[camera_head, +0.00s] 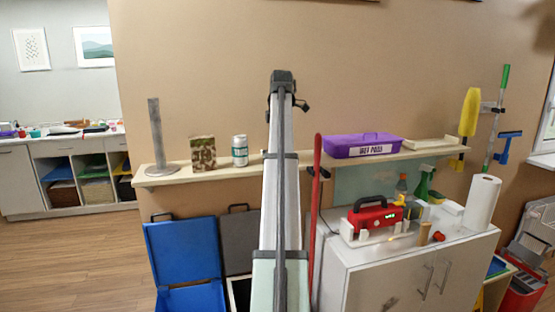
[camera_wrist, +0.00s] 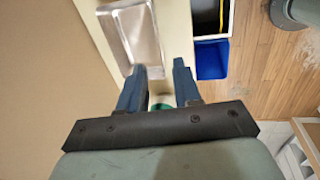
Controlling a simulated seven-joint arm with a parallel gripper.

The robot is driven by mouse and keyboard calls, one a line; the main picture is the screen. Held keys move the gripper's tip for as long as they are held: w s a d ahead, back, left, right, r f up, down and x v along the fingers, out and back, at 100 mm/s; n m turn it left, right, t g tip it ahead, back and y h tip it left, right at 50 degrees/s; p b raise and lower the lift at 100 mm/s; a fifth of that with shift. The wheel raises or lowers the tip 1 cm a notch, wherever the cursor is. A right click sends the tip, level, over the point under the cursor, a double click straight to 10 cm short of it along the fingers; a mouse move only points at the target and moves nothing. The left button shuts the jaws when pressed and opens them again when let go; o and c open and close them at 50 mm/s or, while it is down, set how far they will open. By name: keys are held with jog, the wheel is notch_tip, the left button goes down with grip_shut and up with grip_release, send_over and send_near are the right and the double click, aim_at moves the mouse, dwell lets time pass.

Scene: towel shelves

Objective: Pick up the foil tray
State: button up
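The foil tray (camera_wrist: 134,32) is a shiny, silver, rectangular tray lying on a pale shelf at the top of the wrist view. My gripper (camera_wrist: 159,66) is open, its two dark blue fingers apart with no tray between them. The left fingertip overlaps the tray's near end in the picture; whether it touches cannot be told. I cannot make out the tray in the head view, where my raised arm covers the middle of the shelf. My fingers are not visible there.
The wall shelf (camera_head: 170,178) carries a metal stand (camera_head: 156,140), a camouflage box (camera_head: 202,152), a white-green can (camera_head: 240,150) and a purple box (camera_head: 362,147). A blue bin (camera_head: 185,250) stands below. A red pole (camera_head: 316,220) rises beside my arm. A cabinet (camera_head: 390,275) stands right.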

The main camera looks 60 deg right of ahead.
jog(key=shift+x, duration=3.45)
jog(key=shift+s, duration=0.1)
jog(key=shift+c, duration=0.5)
grip_shut()
